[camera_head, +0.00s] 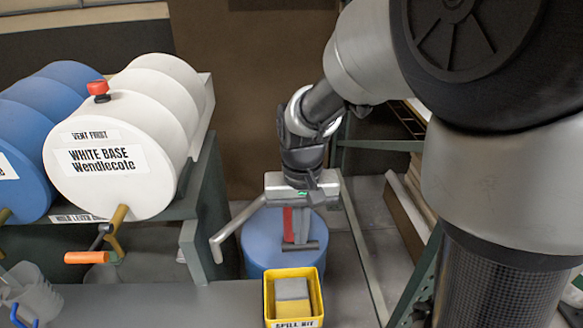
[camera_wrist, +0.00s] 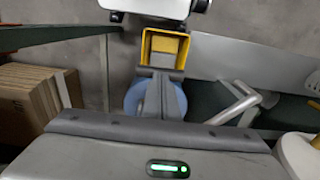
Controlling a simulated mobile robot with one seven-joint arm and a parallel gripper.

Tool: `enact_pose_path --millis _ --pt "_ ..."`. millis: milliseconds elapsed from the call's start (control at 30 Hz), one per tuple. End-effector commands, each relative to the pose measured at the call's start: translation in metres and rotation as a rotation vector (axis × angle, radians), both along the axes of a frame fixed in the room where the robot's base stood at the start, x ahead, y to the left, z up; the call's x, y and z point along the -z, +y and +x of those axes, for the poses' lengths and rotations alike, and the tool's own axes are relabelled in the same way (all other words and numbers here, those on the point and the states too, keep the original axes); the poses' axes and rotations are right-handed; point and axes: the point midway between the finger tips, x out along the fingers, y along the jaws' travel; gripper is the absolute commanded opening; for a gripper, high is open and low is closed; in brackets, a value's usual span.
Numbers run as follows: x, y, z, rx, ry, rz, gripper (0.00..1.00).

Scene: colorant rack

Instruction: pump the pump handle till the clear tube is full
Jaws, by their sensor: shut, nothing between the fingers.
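The pump handle (camera_head: 232,226) is a light grey bent bar, sloping down to the left with a short grip at its lower end. In the wrist view the handle (camera_wrist: 236,103) lies to the right of my fingers. My gripper (camera_head: 302,238) is shut and empty, pointing down over a blue drum (camera_head: 262,252), apart from the handle's grip. The wrist view shows its fingers (camera_wrist: 160,80) together. A red upright strip (camera_head: 287,222) shows beside the fingers; I cannot tell what it belongs to. I cannot make out the clear tube for certain.
A yellow spill kit box (camera_head: 268,300) stands close in front of the blue drum. A white drum (camera_head: 112,165) with an orange-handled tap (camera_head: 87,257) lies on a rack at left. A green frame and cardboard boxes (camera_wrist: 40,95) stand on the other side.

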Motion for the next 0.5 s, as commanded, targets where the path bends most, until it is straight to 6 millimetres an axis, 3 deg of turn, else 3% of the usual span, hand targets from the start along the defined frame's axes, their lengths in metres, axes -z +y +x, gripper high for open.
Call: enact_pose_path --millis 33,167,500 --pt "0.009 0.0 -0.003 0.0 0.01 -0.002 0.0" --pt "0.003 0.0 -0.003 0.0 0.01 -0.002 0.0" --pt "-0.036 -0.001 -0.002 0.001 0.007 -0.001 0.0"
